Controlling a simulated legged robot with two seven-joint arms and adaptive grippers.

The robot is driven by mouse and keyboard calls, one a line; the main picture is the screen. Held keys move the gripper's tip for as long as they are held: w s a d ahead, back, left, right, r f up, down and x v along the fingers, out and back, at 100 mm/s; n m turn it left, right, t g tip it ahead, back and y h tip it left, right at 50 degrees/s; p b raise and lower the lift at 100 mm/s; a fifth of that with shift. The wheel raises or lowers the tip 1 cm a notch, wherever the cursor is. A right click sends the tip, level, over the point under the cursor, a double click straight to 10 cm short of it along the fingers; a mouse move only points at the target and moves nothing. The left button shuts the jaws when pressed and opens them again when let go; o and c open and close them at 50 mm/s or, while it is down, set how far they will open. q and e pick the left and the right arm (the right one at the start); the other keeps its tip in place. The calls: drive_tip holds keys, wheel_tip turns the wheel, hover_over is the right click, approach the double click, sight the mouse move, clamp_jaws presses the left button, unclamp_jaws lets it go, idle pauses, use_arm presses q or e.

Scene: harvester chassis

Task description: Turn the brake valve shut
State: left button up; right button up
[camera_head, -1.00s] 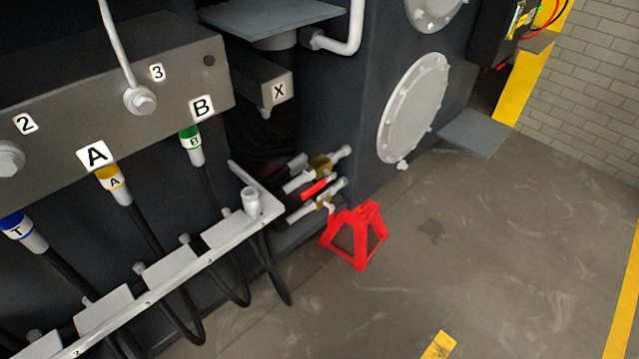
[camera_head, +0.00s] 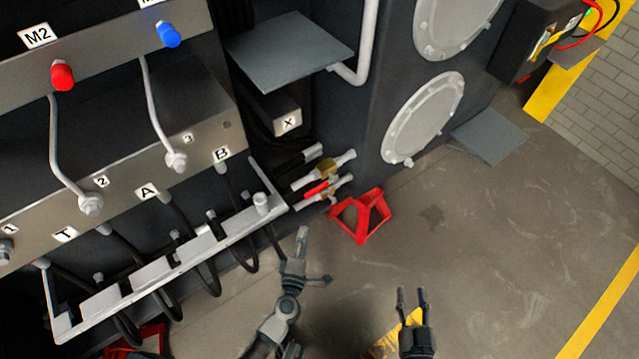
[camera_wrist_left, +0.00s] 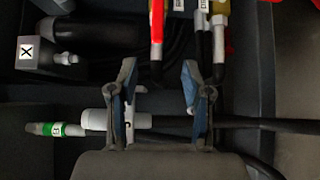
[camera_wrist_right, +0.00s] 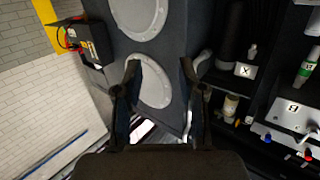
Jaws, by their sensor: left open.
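A pair of light pipe fittings with yellow-brown bodies sits low on the chassis in the head view. One of them carries a red lever (camera_head: 316,188), which I take as the brake valve's handle. The lever points along its pipe. In the left wrist view a red bar (camera_wrist_left: 157,35), seemingly this lever, stands ahead, between the lines of my fingers. My left gripper (camera_head: 315,258) is open, empty and below the fittings, apart from them. It also shows in the left wrist view (camera_wrist_left: 157,75). My right gripper (camera_head: 412,292) is open and empty over the floor; its fingers show in the right wrist view (camera_wrist_right: 159,75).
A red stand (camera_head: 362,217) is on the floor close right of the fittings. A pale rail (camera_head: 180,262) with hoses runs left of my left gripper. A hose with a green B end (camera_wrist_left: 58,130) crosses the left wrist view. The floor at right is clear.

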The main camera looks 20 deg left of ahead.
use_arm(q)
drive_tip(key=b, duration=0.1)
approach(314, 194)
drive_tip(key=w, duration=0.6)
drive_tip(key=w+a, duration=0.1)
drive_tip(key=w, duration=0.1)
drive_tip(key=w+b, duration=0.1)
drive_tip(key=w, duration=0.1)
drive_tip(key=shift+a+f, duration=0.2)
drive_tip(key=shift+f, duration=0.1)
drive_tip(key=shift+w+a+r, duration=0.1)
drive_tip(key=shift+w+r, duration=0.05)
drive_tip(key=shift+w, duration=0.3)
use_arm(e)
drive_tip(key=r+t, duration=0.2)
drive_tip(key=r+t+y, duration=0.1)
drive_tip(key=r+t, duration=0.1)
drive_tip(key=r, duration=0.1)
drive_tip(key=shift+a+r, duration=0.15)
drive_tip(key=shift+a, duration=0.05)
use_arm(q)
clamp_jaws()
